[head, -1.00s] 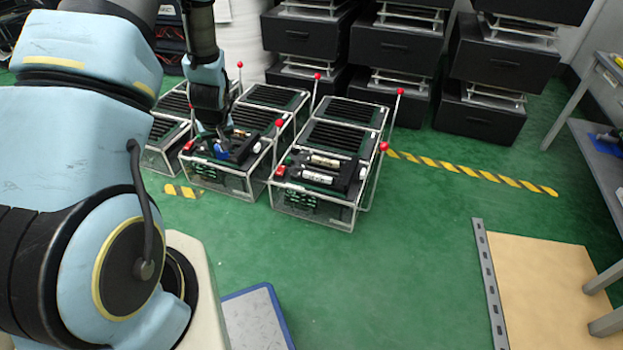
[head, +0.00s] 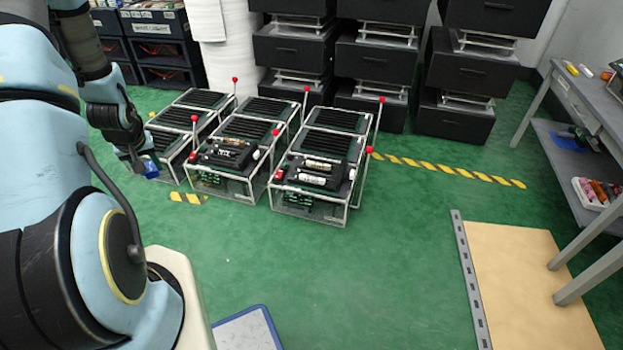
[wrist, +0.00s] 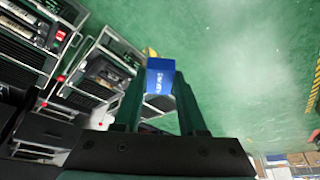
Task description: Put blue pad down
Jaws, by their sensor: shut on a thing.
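The blue pad (wrist: 160,77) is a small blue block with pale lettering, held between the fingertips of my gripper (wrist: 158,100) in the wrist view. In the head view my gripper (head: 141,165) is at the left, shut on the blue pad (head: 151,170). The pad is in front of the leftmost lever fixture (head: 168,143), and green floor shows around it. From these views I cannot tell how high it is or whether it touches the fixture.
The middle fixture (head: 240,150) and right fixture (head: 318,160) have red-knobbed levers. Black drawer stacks (head: 380,65) stand behind. A grey workbench (head: 600,90) is at the right. A tan mat (head: 525,280) lies at lower right. The central green floor (head: 350,270) is clear.

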